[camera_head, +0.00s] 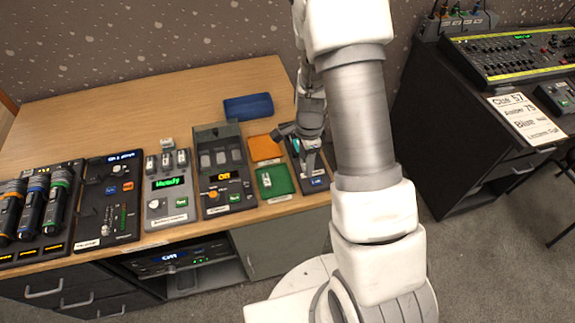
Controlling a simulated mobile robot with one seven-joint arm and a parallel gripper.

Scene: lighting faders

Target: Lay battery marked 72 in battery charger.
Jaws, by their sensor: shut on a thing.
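My gripper (307,148) is over the right end of the wooden desk, above a narrow dark device (316,184). It is shut on a small pale piece, mostly hidden by the fingers; no marking on it is readable. I cannot tell whether it touches the device. A grey unit with a green lit display (169,184) holds several small upright battery-like pieces along its back. A dark unit with an orange display (229,196) has grey slots at its back. I cannot tell from labels which unit is the battery charger. The number 72 is not readable anywhere.
A green tray (281,184) with a small pale piece and an orange tray (265,148) lie left of my gripper. A blue case (248,107) lies behind. Microphones (56,205) and a fader panel (110,208) stand at left. The desk's back left is clear.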

